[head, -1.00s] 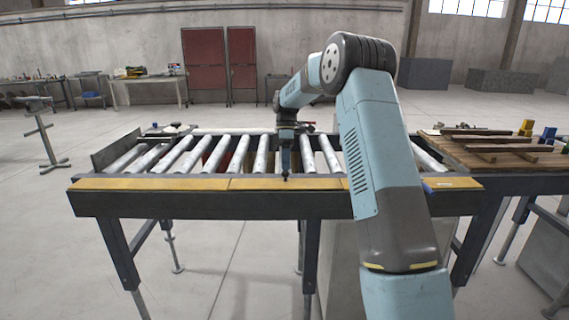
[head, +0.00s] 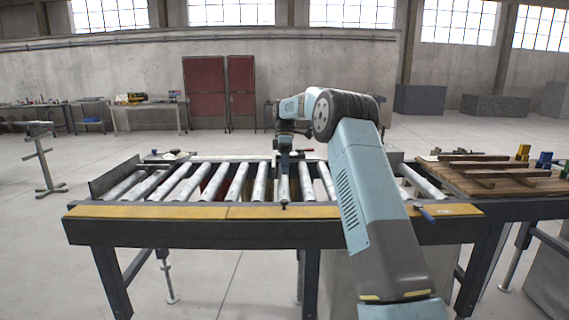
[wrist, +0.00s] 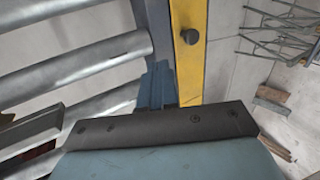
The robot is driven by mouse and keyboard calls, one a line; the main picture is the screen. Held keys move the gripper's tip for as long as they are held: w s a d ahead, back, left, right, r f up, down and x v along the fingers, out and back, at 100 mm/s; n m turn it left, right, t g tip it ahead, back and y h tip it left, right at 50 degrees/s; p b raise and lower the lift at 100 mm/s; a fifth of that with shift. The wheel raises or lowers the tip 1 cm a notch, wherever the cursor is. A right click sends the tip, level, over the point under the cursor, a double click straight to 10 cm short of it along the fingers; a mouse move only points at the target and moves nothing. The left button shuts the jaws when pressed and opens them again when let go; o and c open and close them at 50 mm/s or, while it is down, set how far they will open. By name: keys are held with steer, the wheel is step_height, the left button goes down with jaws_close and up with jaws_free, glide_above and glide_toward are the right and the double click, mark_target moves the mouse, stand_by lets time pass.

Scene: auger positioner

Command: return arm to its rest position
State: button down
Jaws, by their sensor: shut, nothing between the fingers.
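My arm reaches out over the roller conveyor (head: 205,183) from the right side of the head view. The gripper is shut and holds nothing. Whether its tip touches the rail or hangs above it cannot be told.
A wooden worktop (head: 500,180) with dark bars and coloured clamps adjoins the conveyor on the right. A roller stand (head: 43,165) stands far left. The floor in front is clear.

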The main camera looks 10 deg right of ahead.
steer(key=s+a+r+m+t, duration=0.2)
steer(key=s+r+m, duration=0.2)
steer(key=s+r, duration=0.6)
steer(key=s+r+m+t+h, duration=0.1)
steer(key=s+r+m+t, duration=0.2)
steer(key=s+r, duration=0.6)
steer(key=s+d+f+m+t, duration=0.1)
steer(key=s+f+m, duration=0.3)
steer(key=s, duration=1.1)
steer(key=s+f+m+t, duration=0.4)
steer(key=s+f, duration=0.3)
steer(key=s, duration=0.9)
steer(key=shift+s+d+m, duration=0.2)
steer(key=shift+d+m, duration=0.1)
steer(key=shift+d, duration=0.1)
